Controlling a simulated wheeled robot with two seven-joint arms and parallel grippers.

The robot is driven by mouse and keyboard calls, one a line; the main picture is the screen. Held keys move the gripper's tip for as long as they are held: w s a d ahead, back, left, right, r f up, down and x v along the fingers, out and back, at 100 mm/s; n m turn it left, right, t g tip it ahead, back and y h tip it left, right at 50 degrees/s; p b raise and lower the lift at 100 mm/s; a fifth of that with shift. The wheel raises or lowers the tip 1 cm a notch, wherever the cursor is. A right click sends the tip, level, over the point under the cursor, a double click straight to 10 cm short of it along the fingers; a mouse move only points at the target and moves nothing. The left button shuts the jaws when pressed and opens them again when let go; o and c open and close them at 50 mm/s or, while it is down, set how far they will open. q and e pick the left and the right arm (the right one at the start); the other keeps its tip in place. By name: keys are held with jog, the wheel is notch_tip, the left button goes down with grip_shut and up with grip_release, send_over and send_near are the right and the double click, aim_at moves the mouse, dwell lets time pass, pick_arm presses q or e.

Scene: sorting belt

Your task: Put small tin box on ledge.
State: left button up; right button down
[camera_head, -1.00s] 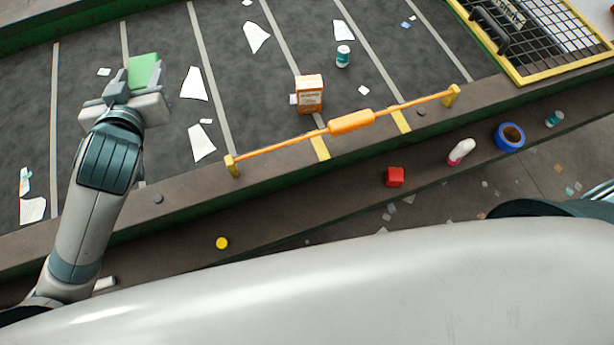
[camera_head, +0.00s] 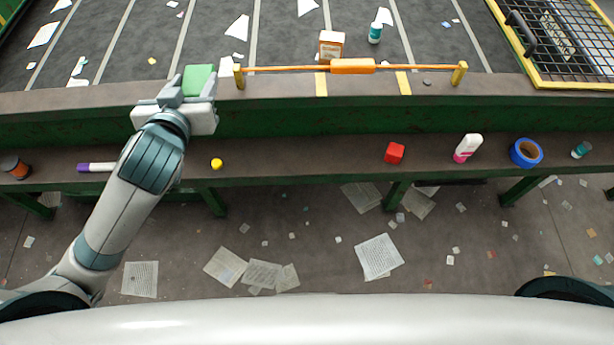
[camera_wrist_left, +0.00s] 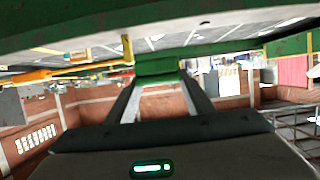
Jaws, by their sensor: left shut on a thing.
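The small tin box, a green block (camera_head: 199,78), is held by my left gripper (camera_head: 186,92) near the belt's front rim in the head view. The fingers are shut on it and hide its near side. The green box also shows between the fingers in the left wrist view (camera_wrist_left: 156,66). I cannot tell its exact height above the rim. The ledge (camera_head: 310,158) is the long brown shelf below the green front wall of the belt, nearer to me than the box. My right gripper is not in view.
On the ledge stand a yellow disc (camera_head: 217,164), a red cube (camera_head: 395,153), a white-pink bottle (camera_head: 467,148), a blue tape roll (camera_head: 525,153), a teal can (camera_head: 581,150), a marker (camera_head: 97,167) and a dark jar (camera_head: 15,167). The ledge between disc and cube is bare. An orange bar (camera_head: 352,67) runs along the rim.

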pick_arm(q)
jog(key=shift+s+d+f, duration=0.1)
jog(key=shift+s, duration=0.4)
jog(key=shift+f, duration=0.1)
jog(key=shift+w, duration=0.1)
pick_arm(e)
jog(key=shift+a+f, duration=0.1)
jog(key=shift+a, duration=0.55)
